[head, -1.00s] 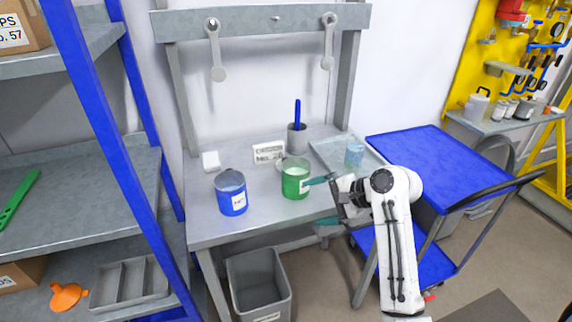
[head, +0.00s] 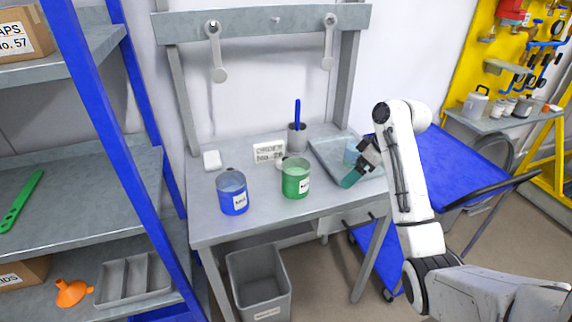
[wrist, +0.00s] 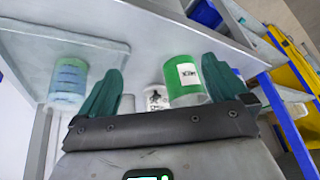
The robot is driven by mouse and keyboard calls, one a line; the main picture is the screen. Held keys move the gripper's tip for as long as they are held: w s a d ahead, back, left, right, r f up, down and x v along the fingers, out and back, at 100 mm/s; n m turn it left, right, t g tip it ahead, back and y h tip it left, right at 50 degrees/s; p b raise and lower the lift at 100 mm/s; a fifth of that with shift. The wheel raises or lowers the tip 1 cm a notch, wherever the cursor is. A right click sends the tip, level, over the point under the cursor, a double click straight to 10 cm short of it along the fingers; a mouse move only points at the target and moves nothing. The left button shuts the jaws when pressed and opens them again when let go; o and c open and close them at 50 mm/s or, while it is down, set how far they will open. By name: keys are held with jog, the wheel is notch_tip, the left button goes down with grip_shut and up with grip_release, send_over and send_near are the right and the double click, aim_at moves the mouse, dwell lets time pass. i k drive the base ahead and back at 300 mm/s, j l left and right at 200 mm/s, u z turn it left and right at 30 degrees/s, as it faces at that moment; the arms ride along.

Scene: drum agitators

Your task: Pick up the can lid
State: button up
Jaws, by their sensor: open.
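I cannot make out the can lid for certain. A small pale rounded thing (head: 281,163) shows at the back left of the green can (head: 296,182), partly hidden by it; I cannot tell if it is the lid. The green can and a blue can (head: 232,195) stand upright on the grey bench. My gripper (head: 354,177) is open and empty, over the right part of the bench, right of the green can. In the wrist view, my fingers (wrist: 160,92) are spread, with the green can (wrist: 186,82) by the right finger.
A shallow grey tray (head: 324,150) lies at the bench's back right, with a bluish beaker (head: 351,150) partly behind my gripper. A sign (head: 268,152), a pen cup (head: 297,138) and a white block (head: 212,160) stand behind the cans. A blue cart (head: 424,160) is at right.

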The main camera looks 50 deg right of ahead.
aim_at(278, 163)
jog(key=i, duration=0.5)
jog(key=i+j+z, duration=0.1)
jog(key=i, duration=0.35)
jog(key=k, duration=0.1)
